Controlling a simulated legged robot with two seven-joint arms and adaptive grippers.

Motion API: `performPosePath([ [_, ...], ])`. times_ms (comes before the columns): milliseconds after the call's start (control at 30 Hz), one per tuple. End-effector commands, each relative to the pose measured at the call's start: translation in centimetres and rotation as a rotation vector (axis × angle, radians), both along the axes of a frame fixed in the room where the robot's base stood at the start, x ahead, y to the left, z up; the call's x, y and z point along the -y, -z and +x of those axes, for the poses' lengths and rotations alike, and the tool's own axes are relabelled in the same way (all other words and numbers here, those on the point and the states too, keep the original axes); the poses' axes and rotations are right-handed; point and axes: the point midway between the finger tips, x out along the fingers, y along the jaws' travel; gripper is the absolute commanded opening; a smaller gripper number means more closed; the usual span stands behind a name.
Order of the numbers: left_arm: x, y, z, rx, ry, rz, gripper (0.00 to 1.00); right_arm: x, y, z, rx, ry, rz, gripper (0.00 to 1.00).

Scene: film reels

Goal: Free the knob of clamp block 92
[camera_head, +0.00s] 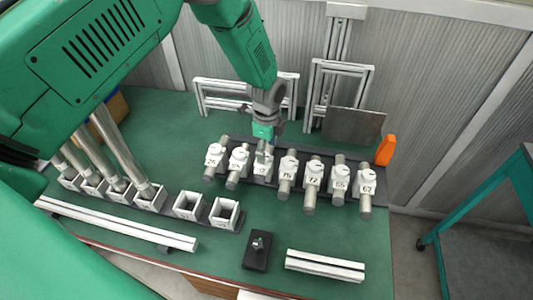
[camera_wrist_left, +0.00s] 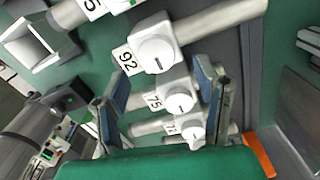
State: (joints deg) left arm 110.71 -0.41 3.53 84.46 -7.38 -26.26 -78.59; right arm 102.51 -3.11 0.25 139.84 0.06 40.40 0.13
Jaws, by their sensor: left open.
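Clamp block 92 (camera_head: 261,170) is a white block, third from the left in a row on a dark rail. A grey rod passes through it. In the left wrist view its label 92 (camera_wrist_left: 125,60) and round white knob (camera_wrist_left: 156,53) with a dark mark show clearly. My left gripper (camera_head: 263,140) points down at this block and hides part of it in the head view. In the left wrist view the gripper (camera_wrist_left: 161,78) is open, with the knob just ahead between its fingers. I see no contact. My right gripper is not in view.
Neighbouring clamp blocks, such as block 75 (camera_head: 287,170), stand close on both sides. An orange object (camera_head: 385,150) stands at the rail's right end. White square sockets (camera_head: 225,212), a black block with a knob (camera_head: 257,251) and aluminium profiles (camera_head: 325,265) lie in front.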

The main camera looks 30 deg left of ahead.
Motion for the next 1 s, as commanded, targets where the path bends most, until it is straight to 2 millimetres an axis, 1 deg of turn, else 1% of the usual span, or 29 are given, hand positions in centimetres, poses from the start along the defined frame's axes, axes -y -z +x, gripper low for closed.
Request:
performPosePath([
  [33, -0.2, 0.9, -0.1, -0.002, -0.001, -0.001, 0.56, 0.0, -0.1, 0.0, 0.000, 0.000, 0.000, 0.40],
  [200, -0.5, 2.6, -0.1, -0.001, -0.002, -0.004, 0.56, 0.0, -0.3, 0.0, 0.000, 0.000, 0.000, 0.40],
  [367, -0.5, 3.2, 0.0, 0.000, -0.003, -0.004, 0.56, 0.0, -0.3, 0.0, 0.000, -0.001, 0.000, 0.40],
  [567, -0.2, 3.0, 0.0, 0.000, -0.001, -0.001, 0.56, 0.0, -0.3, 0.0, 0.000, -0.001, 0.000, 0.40],
  [667, 0.0, 3.0, 0.0, 0.000, -0.001, 0.001, 0.25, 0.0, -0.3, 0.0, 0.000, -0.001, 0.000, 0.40],
  [700, 0.0, 3.0, 0.0, 0.000, -0.001, 0.001, 0.10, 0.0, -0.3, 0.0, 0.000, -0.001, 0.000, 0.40],
  [733, 0.0, 3.0, 0.0, 0.001, -0.001, 0.001, 0.07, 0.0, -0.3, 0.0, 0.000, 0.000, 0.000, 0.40],
  [1000, 0.1, 2.9, 0.1, 0.003, -0.001, -0.006, 0.07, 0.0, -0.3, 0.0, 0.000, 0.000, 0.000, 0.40],
])
